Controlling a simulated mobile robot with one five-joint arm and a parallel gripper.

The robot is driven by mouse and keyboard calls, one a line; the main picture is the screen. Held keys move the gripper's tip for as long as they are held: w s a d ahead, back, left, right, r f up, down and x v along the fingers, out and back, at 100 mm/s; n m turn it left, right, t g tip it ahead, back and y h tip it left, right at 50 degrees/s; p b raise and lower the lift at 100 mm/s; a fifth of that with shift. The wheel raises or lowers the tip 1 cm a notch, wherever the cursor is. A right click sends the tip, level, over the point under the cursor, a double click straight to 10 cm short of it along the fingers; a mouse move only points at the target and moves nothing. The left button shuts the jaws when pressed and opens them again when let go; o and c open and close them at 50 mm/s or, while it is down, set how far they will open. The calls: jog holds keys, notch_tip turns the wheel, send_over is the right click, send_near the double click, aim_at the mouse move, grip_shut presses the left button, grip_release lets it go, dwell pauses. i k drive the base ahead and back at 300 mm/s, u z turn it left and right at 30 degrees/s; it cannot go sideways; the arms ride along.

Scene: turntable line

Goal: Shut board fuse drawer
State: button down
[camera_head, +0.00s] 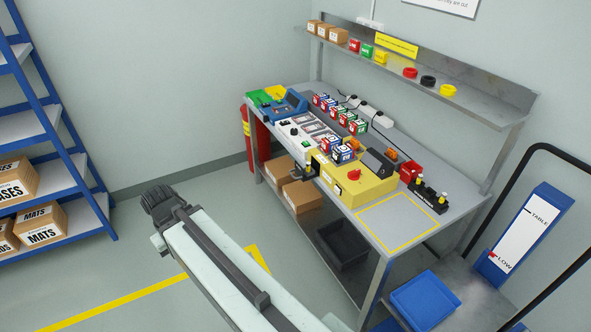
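The yellow board (372,187) sits on the workbench, with a red knob on its top. At its left front end a small dark part with a pale top, which looks like the fuse drawer (308,174), sticks out past the board's front face. It is too small to tell how far out it is. My arm reaches up from the bottom of the view. My gripper (160,205) is at its far end, over the floor left of the bench, well apart from the board. Its fingers are too small and dark to read.
The workbench (455,226) carries several small boxes, a blue device (291,104) and a black fixture (428,196). Cartons and a dark crate (343,243) are below. A blue rack (75,170) stands left, a trolley right. Floor between rack and bench is open.

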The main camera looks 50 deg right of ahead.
aim_at(302, 175)
jog(key=z, duration=0.25)
jog(key=i, duration=1.2)
jog(key=u, duration=0.75)
